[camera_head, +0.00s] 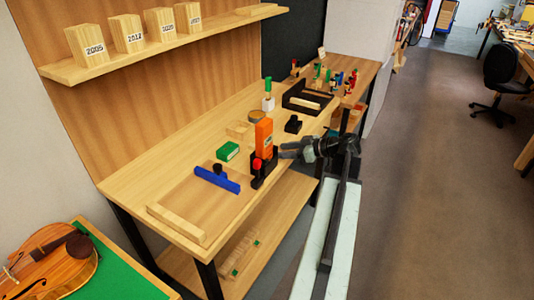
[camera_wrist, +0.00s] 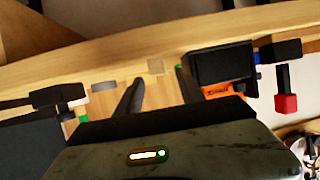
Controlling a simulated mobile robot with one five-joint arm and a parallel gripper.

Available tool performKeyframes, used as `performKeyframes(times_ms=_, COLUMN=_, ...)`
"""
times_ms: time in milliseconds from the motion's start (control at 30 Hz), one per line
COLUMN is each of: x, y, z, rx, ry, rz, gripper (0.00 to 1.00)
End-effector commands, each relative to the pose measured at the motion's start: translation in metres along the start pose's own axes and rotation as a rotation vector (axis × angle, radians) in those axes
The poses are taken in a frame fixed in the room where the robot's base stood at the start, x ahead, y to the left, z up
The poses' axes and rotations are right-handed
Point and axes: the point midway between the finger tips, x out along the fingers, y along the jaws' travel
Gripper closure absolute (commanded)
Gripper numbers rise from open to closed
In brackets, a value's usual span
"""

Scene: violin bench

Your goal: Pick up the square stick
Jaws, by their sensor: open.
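A long pale wooden stick with a square-looking section (camera_head: 175,224) lies along the near left end of the workbench in the head view. Another pale stick (camera_head: 305,102) lies in a black tray farther back. I cannot tell which is the square stick. My gripper (camera_head: 284,150) is open and empty at the bench's right edge, beside the orange bottle (camera_head: 264,136), far from the near stick. In the wrist view, my gripper's fingers (camera_wrist: 157,84) are spread, with a small pale wooden square (camera_wrist: 155,66) on the bench beyond them.
A black tray (camera_head: 292,107) sits farther back. A shelf (camera_head: 170,49) with numbered blocks overhangs the bench's back.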

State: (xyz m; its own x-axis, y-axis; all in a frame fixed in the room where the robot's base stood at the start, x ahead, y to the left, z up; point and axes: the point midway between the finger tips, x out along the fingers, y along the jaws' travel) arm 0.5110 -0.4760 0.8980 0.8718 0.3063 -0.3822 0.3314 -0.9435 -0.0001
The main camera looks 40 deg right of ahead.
Motion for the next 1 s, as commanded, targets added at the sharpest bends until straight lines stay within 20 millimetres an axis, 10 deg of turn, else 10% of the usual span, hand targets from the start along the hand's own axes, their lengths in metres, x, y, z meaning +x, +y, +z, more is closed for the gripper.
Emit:
performKeyframes(times_ms=367, x=0.029, y=0.000, z=0.000, rx=0.000, ry=0.000, rz=0.002, gripper=0.55)
performKeyframes(times_ms=533, x=0.028, y=0.001, z=0.000, rx=0.000, ry=0.000, rz=0.002, gripper=1.00)
performKeyframes(times_ms=1000, x=0.022, y=0.001, z=-0.014, rx=0.001, ry=0.000, rz=0.003, gripper=1.00)
